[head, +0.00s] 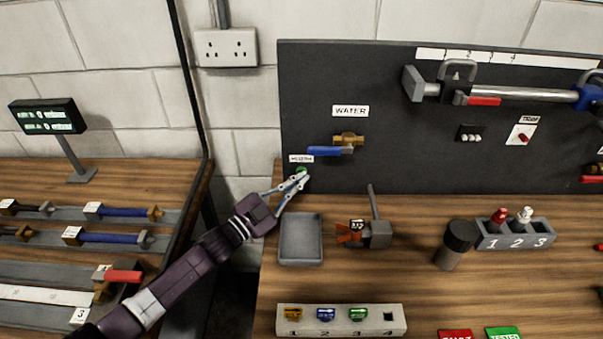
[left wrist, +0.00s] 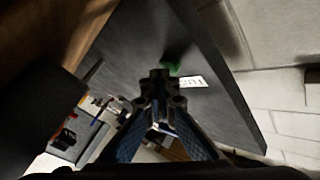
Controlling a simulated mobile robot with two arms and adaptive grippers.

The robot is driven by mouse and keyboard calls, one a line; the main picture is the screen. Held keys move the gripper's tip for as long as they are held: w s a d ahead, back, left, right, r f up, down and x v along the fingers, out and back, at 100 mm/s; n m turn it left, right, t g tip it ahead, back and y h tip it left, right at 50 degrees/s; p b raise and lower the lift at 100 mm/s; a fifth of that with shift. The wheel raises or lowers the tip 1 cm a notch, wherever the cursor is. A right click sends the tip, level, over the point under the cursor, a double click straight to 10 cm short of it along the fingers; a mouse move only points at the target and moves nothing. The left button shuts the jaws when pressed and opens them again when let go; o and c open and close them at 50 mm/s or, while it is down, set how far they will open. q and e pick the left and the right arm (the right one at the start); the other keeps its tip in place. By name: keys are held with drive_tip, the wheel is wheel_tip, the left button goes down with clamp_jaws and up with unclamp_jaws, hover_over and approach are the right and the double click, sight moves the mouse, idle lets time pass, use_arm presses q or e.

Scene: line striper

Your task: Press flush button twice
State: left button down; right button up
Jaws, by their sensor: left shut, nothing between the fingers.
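The green flush button (head: 301,170) is on the dark upright panel, just under a small white label (head: 301,158). In the left wrist view the green button (left wrist: 171,68) shows just beyond my fingertips, beside the white label (left wrist: 193,82). My left gripper (head: 302,179) is shut and empty, with its tips at the button in the head view. I cannot tell whether the tips touch it or whether it is pressed in. The left gripper fills the middle of the left wrist view (left wrist: 160,85). My right gripper is not in view.
A blue-handled water valve (head: 325,151) is on the panel right of the button. A grey tray (head: 301,262), a grey block with an upright rod (head: 375,232) and a dark cylinder (head: 457,240) stand on the wooden bench below. A gap separates this bench from the left one.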

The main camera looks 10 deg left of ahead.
use_arm(q)
drive_tip(key=shift+s+d+p, duration=0.15)
drive_tip(key=shift+s+p, duration=0.15)
drive_tip(key=shift+s, duration=0.4)
drive_tip(key=shift+s+d+r+p, duration=0.1)
drive_tip(key=shift+s+d+p, duration=0.1)
drive_tip(key=shift+s+p, duration=0.6)
drive_tip(key=shift+s+d+p, duration=0.2)
drive_tip(key=shift+s+p, duration=0.1)
drive_tip(key=shift+s, duration=0.85)
drive_tip(key=shift+s+d, duration=0.1)
drive_tip(key=shift+s, duration=0.4)
